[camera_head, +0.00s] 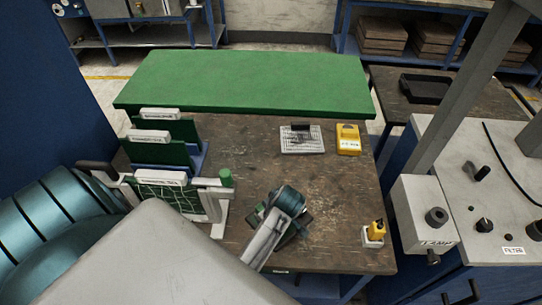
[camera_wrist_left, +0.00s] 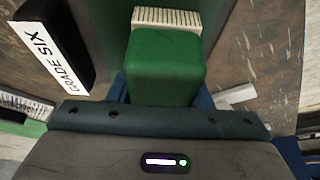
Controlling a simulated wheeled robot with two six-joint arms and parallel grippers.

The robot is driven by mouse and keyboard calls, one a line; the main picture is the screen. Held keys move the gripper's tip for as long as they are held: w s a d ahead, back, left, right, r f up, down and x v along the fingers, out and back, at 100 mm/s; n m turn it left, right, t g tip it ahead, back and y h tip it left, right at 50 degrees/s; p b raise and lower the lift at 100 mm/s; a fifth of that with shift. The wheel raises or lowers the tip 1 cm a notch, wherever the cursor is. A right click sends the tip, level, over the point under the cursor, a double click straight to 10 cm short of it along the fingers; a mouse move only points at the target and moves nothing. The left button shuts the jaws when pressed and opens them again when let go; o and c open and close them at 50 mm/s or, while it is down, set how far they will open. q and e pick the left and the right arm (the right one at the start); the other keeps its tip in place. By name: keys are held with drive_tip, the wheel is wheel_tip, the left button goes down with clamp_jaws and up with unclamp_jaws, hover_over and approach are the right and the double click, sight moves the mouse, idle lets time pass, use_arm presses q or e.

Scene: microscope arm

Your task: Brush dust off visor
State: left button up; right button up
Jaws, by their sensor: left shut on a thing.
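In the left wrist view, my left gripper (camera_wrist_left: 165,98) is shut on the green handle of a brush (camera_wrist_left: 166,58). The brush's cream bristles stick out past the far end of the handle. In the head view, a wrist of mine with a teal cap hangs over the front middle of the worktable; the fingers below it are mostly hidden. I cannot make out a visor for certain in either view, nor any dust. My right gripper is not in view.
A rack of labelled green panels (camera_head: 165,153) stands left. A yellow box (camera_head: 348,139) and a yellow item (camera_head: 376,230) stand right. A black block labelled GRADE SIX (camera_wrist_left: 50,45) is beside the brush.

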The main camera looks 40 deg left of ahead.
use_arm(q)
drive_tip(key=shift+w+a, duration=0.15)
drive_tip(key=shift+a, duration=0.55)
drive_tip(key=shift+r, duration=2.55)
